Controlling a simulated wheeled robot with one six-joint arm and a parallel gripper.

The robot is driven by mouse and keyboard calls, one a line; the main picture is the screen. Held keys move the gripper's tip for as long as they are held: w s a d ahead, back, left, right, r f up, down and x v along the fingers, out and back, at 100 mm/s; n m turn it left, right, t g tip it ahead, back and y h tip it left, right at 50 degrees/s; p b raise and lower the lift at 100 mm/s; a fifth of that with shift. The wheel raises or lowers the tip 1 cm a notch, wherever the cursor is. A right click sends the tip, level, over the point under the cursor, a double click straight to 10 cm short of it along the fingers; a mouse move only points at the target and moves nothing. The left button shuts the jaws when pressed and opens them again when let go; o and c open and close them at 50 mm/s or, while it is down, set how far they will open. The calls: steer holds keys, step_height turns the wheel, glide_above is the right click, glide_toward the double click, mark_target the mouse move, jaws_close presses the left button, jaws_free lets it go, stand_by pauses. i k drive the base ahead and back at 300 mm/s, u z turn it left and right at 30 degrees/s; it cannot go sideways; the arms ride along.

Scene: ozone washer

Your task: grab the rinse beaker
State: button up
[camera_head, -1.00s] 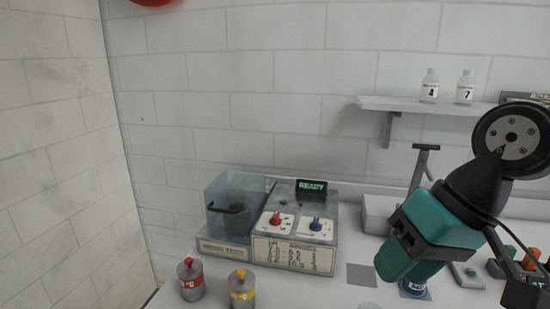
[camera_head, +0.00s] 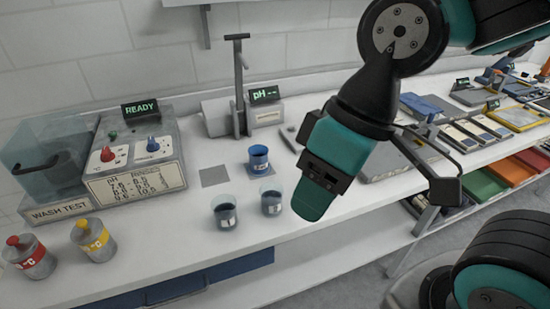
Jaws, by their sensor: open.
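A small blue cup (camera_head: 259,160) with an unreadable label stands upright on the white bench. Two clear beakers with dark contents stand in front of it, a left one (camera_head: 225,212) and a right one (camera_head: 271,202). I cannot tell from any marking which of these is the rinse beaker. My gripper (camera_head: 315,198) is open, pointing down just right of the right beaker. It looks empty and apart from the beakers; its far finger is mostly hidden behind the teal near side.
A pH meter (camera_head: 264,112) and stand (camera_head: 240,90) are behind. Flat trays (camera_head: 480,135) fill the right bench. A grey square (camera_head: 214,176) lies bare.

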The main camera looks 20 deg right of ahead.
mark_target(258, 154)
steer(key=k, duration=0.6)
steer(key=u, duration=0.95)
steer(key=i, duration=1.4)
steer(key=z, duration=0.5)
